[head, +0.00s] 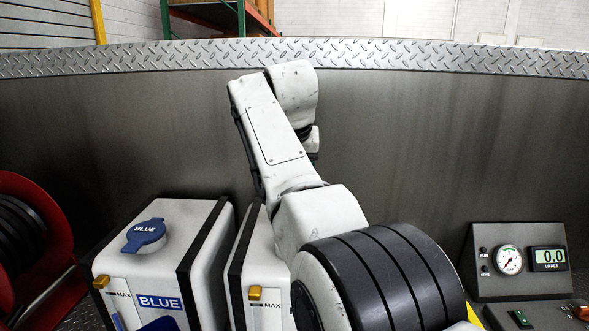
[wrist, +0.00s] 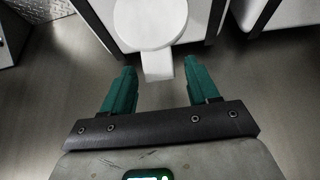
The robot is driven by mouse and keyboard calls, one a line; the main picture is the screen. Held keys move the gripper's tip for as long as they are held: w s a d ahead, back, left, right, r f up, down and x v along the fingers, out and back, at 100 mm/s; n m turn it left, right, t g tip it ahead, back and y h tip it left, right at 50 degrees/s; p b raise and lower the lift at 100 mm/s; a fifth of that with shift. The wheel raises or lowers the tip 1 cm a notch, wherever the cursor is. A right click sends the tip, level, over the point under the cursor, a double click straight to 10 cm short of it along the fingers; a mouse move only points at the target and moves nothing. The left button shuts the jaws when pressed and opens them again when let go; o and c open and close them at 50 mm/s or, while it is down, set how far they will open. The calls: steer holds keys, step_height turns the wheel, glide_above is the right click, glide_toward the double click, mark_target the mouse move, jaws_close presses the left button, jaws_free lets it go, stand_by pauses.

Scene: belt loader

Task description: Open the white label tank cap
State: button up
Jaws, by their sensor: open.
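In the wrist view a round white cap (wrist: 150,22) with a straight tab (wrist: 157,66) sits on a white tank (wrist: 113,21) with dark edge bands. The cap looks closed, and its tab points toward my gripper (wrist: 160,66). My gripper has two green fingers, spread open and empty. The tab end appears between the fingertips in the picture; the depth gap cannot be told, and I see no contact. In the head view my arm hides my gripper and the white cap. A white tank (head: 254,270) with a yellow latch shows partly beside my arm.
A white tank (head: 186,240) with a blue cap (head: 146,235) and a BLUE label stands left of my arm. A red hose reel (head: 38,230) is at the far left. A gauge panel (head: 520,261) is at the right. A grey metal wall (head: 450,150) rises behind.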

steer(key=b+v, duration=0.3)
steer(key=v, duration=0.7)
steer(key=shift+s+r, duration=0.15)
steer(key=shift+r, duration=0.2)
steer(key=shift+s+f, duration=0.1)
